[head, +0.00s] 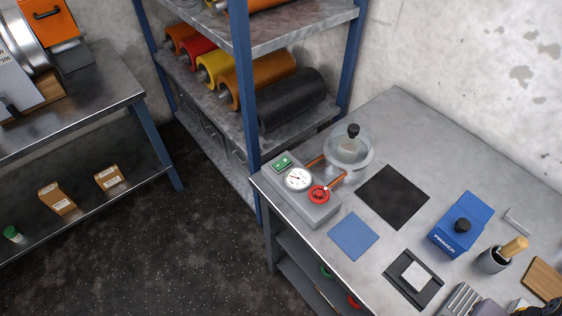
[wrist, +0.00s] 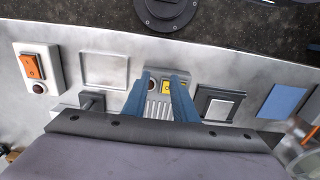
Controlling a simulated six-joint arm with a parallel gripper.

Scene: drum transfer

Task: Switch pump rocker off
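A grey control box (head: 305,208) sits on the right bench's left corner. No label shows which is the pump's. My gripper (wrist: 162,80) has two blue fingers apart over a grey ribbed fixture (wrist: 159,109) with a yellow patch, to the right of the white box. Nothing is visibly gripped.
A glass dome (head: 348,150) stands behind the control box, joined by orange tubes. A black mat (head: 393,196), blue square (head: 353,236), blue PRIMER box (head: 460,225) and grey cup (head: 494,261) are on the bench. An empty square tray (wrist: 104,70) lies between the white box and my fingers.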

